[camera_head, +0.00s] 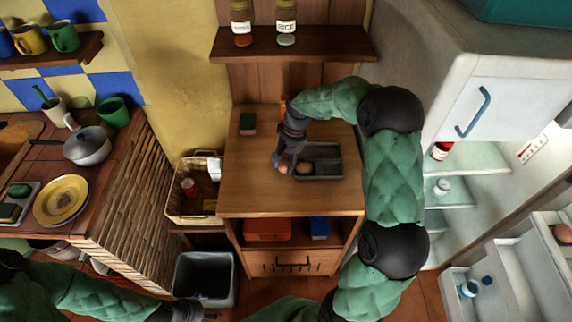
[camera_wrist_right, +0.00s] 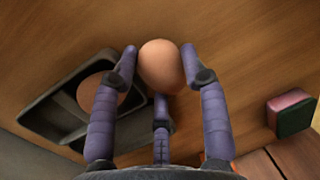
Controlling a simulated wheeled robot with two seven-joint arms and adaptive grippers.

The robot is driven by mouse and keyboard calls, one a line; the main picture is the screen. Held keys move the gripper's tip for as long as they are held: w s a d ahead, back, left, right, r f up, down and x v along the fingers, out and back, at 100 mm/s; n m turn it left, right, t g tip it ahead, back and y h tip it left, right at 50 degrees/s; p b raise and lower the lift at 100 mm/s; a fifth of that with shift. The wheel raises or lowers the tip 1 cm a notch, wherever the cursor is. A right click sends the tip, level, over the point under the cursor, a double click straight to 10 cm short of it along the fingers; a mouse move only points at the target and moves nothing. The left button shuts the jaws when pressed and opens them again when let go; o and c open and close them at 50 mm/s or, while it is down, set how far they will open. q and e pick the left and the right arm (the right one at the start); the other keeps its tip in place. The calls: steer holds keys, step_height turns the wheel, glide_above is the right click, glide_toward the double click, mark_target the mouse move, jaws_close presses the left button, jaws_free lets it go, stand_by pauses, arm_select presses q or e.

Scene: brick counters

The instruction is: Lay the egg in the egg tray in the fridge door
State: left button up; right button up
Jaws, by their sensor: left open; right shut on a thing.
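My right gripper (camera_head: 284,163) is shut on a brown egg (camera_wrist_right: 160,64), close above the wooden cabinet top beside a dark two-part tray. In the right wrist view its fingers (camera_wrist_right: 160,75) sit around the egg. A second brown egg (camera_wrist_right: 98,92) lies in the dark tray; it also shows in the head view (camera_head: 305,169). The fridge (camera_head: 480,90) stands open at the right, and its door (camera_head: 515,275) with shelves is at the lower right. I cannot tell which part of the door is the egg tray. My left gripper (camera_head: 205,314) is open and empty at the bottom edge.
The dark tray (camera_head: 328,160) lies on the cabinet top (camera_head: 255,185) near a green-and-pink sponge (camera_head: 248,124). A wall shelf (camera_head: 290,45) with jars is above. A basket (camera_head: 185,205) and dark bin (camera_head: 205,278) stand left. A blue-and-white cup (camera_head: 469,288) sits on a door shelf.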

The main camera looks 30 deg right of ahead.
steer(key=shift+f, duration=0.15)
steer(key=shift+f, duration=0.2)
steer(key=o, duration=0.5)
steer(key=shift+r, duration=0.15)
